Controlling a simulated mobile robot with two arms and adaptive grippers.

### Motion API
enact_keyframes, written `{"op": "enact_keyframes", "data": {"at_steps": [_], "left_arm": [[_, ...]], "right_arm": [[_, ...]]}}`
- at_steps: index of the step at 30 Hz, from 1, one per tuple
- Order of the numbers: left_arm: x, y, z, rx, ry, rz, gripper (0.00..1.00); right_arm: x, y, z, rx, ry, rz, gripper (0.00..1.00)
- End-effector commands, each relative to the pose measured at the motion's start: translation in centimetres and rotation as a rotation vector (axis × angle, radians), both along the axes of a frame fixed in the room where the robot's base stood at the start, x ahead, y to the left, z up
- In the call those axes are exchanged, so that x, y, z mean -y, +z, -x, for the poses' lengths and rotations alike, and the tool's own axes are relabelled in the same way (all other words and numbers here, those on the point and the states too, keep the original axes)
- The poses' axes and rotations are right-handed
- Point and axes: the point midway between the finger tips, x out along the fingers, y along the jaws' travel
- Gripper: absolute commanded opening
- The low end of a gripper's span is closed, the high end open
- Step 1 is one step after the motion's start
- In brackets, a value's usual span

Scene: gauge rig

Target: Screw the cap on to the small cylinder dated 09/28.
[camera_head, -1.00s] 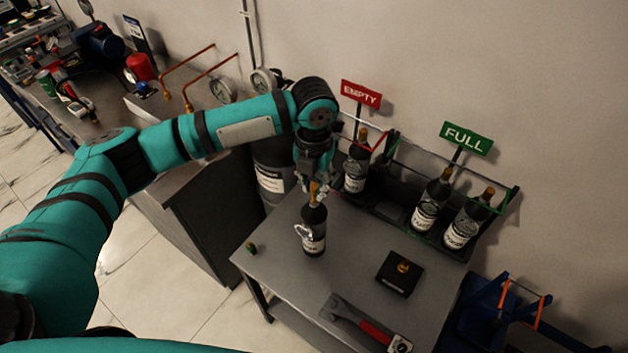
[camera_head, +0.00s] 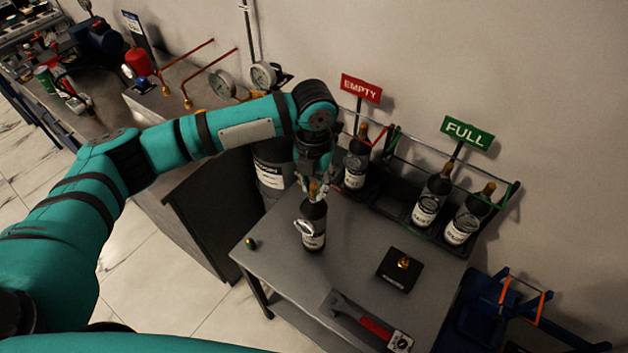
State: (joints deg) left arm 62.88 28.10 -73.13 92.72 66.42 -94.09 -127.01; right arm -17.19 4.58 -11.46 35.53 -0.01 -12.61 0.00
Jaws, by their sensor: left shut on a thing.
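A small dark cylinder (camera_head: 313,232) with a white label stands upright on the grey table (camera_head: 290,280). Its date is too small to read. My left gripper (camera_head: 314,188) is over its top, with its fingers shut on a brass-coloured top piece. I cannot tell whether that piece is the cap or the cylinder's own neck. A small green and brass piece (camera_head: 251,243) lies on the table to the left of the cylinder. My right gripper is not in view.
Black racks behind hold a cylinder (camera_head: 356,160) by the EMPTY sign (camera_head: 361,89) and two cylinders (camera_head: 431,197) by the FULL sign (camera_head: 467,134). A black block (camera_head: 398,272) with a brass fitting and a red-handled wrench (camera_head: 365,320) lie to the right.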

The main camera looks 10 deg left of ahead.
Motion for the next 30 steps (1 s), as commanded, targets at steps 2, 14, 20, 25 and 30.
{"op": "enact_keyframes", "data": {"at_steps": [2, 14, 20, 25, 30], "left_arm": [[0.01, -0.33, 0.02, -0.001, 0.0, 0.0, 0.0], [0.01, -0.54, 0.0, 0.0, -0.001, 0.0, 0.0], [0.01, -0.61, 0.0, 0.0, -0.001, 0.0, 0.0], [0.01, -0.73, -0.01, 0.001, -0.001, 0.0, 0.0], [0.01, -0.73, -0.01, 0.001, -0.001, 0.0, 0.0]], "right_arm": [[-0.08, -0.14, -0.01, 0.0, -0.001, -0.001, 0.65], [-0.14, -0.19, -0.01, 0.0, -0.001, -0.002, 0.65], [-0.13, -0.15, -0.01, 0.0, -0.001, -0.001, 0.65], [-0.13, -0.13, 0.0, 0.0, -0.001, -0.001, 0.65], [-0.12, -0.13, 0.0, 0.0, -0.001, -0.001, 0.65]]}}
